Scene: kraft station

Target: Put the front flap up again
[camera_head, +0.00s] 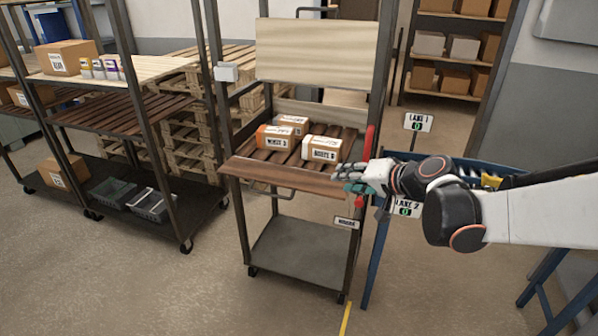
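The front flap (275,175) is a brown wooden board along the front edge of the middle trolley's slatted shelf. It looks folded down and outward, with a dark handle (272,191) along its lower side. My gripper (345,178) reaches in from the right and is beside the flap's right end. Whether it touches the flap cannot be told. Its fingers are small and overlap in this view, so their opening is unclear. A red lever (369,142) stands on the right post behind my gripper.
Several labelled boxes (322,149) sit on the slatted shelf behind the flap. A pale panel (318,52) spans the trolley above. A blue frame (374,260) with lane signs (418,122) stands close on the right. Another rack (150,150) is at left. Floor in front is clear.

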